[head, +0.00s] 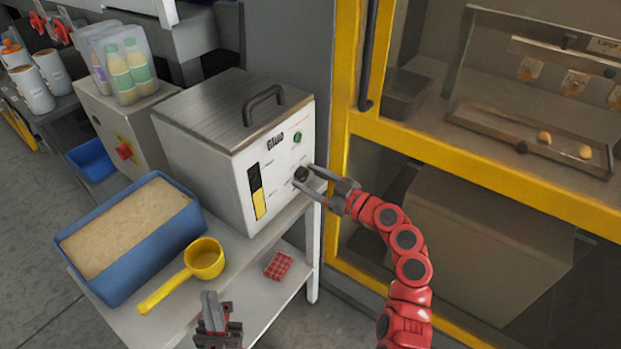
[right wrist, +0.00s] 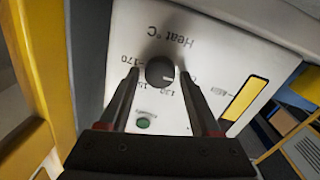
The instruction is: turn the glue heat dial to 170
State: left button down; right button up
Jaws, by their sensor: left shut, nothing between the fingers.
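My left gripper (head: 210,302) is shut and empty, low in front of the cart.
A blue tub (head: 182,228) of granules and a yellow scoop (head: 205,258) stand on the cart's top. A red gridded item (head: 278,265) lies on the lower shelf. A yellow machine frame (head: 450,160) stands close on the right.

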grip_shut()
